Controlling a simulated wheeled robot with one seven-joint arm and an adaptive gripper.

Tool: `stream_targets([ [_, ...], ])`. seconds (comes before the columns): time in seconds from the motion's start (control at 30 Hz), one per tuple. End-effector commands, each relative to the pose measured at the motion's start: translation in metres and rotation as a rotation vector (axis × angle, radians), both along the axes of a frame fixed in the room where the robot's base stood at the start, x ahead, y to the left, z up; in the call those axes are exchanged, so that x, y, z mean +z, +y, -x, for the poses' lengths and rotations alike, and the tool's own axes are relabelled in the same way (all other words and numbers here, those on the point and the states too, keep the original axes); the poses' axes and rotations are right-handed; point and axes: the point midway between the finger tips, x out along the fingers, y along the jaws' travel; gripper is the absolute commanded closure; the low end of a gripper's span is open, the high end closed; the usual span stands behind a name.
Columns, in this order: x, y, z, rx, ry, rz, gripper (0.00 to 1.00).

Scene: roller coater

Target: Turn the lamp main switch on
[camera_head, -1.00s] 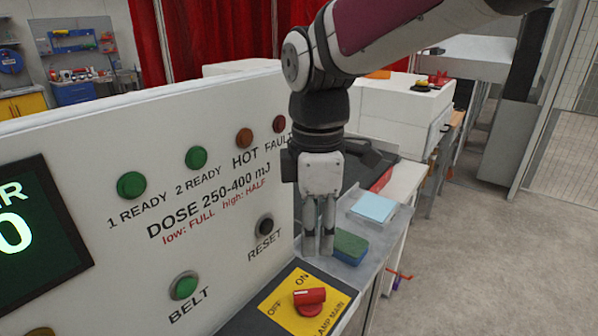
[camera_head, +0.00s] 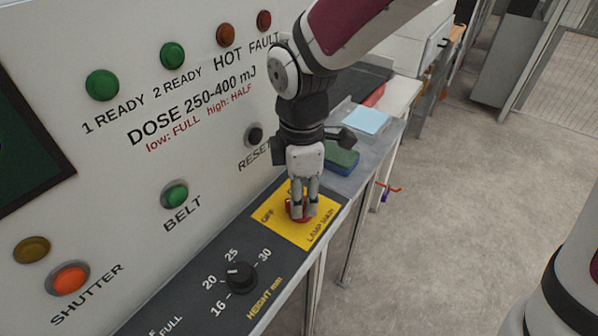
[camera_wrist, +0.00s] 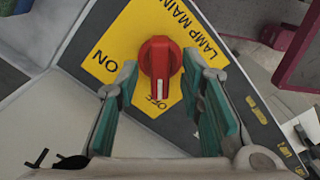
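The lamp main switch is a red rotary knob (camera_wrist: 160,62) on a yellow plate (camera_wrist: 132,36) lettered ON, OFF and LAMP MAIN. In the wrist view its white mark points to OFF. In the head view my gripper (camera_head: 302,212) points down over the plate and hides most of the knob. In the wrist view my gripper's two fingers are apart, one on each side of the knob, with a narrow gap visible on both sides. I cannot tell how deep the fingertips reach around it.
A height dial (camera_head: 240,277) sits nearer on the same dark panel. The white upright panel stands left with a BELT button (camera_head: 176,194), a RESET button (camera_head: 254,135) and an orange SHUTTER button (camera_head: 70,278). A green-blue sponge (camera_head: 342,155) lies behind my gripper. Open floor is on the right.

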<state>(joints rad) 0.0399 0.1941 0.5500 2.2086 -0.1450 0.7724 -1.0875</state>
Motion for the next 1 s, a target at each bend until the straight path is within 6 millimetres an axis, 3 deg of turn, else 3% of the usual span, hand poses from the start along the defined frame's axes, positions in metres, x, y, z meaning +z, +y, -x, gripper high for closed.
stream_targets([
  [0.33,-0.0031,-0.0001,0.0003,0.001,0.0,0.001,0.67],
  [0.47,-0.003,-0.0001,0.0003,0.001,0.0,0.001,0.97],
  [0.5,-0.003,-0.0001,0.0003,0.001,0.0,0.001,1.0],
  [1.0,-0.0025,0.0005,0.0009,-0.081,0.001,0.0,1.0],
])
